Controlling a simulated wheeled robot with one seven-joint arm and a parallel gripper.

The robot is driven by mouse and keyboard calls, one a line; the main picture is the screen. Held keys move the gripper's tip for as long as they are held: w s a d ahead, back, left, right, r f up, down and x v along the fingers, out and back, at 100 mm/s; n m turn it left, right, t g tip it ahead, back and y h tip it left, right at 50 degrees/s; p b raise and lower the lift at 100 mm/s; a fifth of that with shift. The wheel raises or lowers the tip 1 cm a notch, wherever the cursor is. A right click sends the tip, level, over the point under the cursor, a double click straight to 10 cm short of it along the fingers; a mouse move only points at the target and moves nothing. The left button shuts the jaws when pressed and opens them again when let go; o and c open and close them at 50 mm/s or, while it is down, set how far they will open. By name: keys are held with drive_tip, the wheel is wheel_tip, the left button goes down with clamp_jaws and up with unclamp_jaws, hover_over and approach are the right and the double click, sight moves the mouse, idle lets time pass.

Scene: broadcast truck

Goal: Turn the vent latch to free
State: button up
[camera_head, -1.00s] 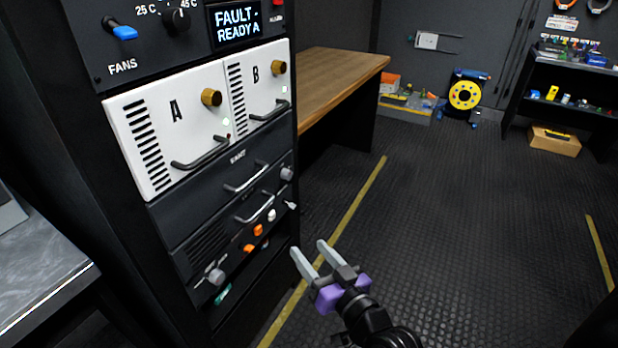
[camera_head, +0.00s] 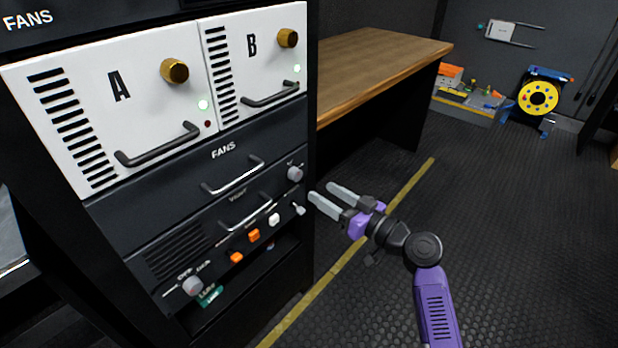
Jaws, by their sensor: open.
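The vent panel (camera_head: 190,243) is a dark rack unit with a slotted grille and a curved handle, low in the rack in the head view. A round grey knob (camera_head: 295,174) sits at the upper right, by the rack's right edge. A small silver lever (camera_head: 298,209) sits below it. Another grey knob (camera_head: 193,286) is at the lower left, with small lettering above it. The lettering is too small to tell surely which one is the vent latch. My gripper (camera_head: 322,191) is open and empty, its fingers pointing left near the right-hand knob and lever. I see no contact.
White modules A (camera_head: 110,105) and B (camera_head: 258,62), with brass knobs and handles, sit above. Orange switches (camera_head: 254,235) and a white one (camera_head: 274,219) lie beside the lever. A wooden bench (camera_head: 380,60) stands behind. The floor to the right is open.

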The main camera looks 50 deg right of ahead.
sight(299, 177)
drive_tip(key=shift+w, duration=3.9)
drive_tip(key=shift+c, duration=0.4)
clamp_jaws()
